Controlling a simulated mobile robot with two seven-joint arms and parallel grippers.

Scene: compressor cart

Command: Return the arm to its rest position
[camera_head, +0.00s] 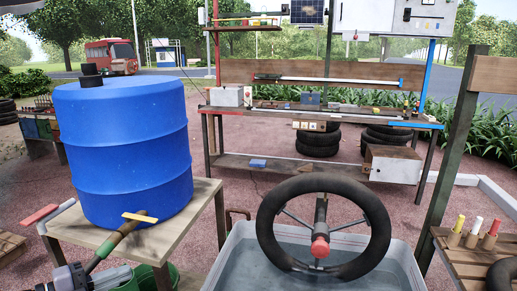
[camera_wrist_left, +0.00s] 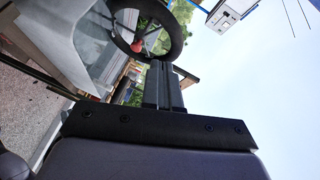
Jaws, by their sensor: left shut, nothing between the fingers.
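My left gripper (camera_head: 112,276) is at the lower left corner of the head view, below the front of the wooden barrel stand. Only its front part shows there. In the left wrist view its dark fingers (camera_wrist_left: 162,85) are together with nothing between them. It is apart from the black steering wheel (camera_head: 321,226), which stands to the right over a grey tub. My right gripper is in neither view.
The grey tub (camera_head: 235,255) is to the right. A workbench (camera_head: 270,167) with tools stands behind.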

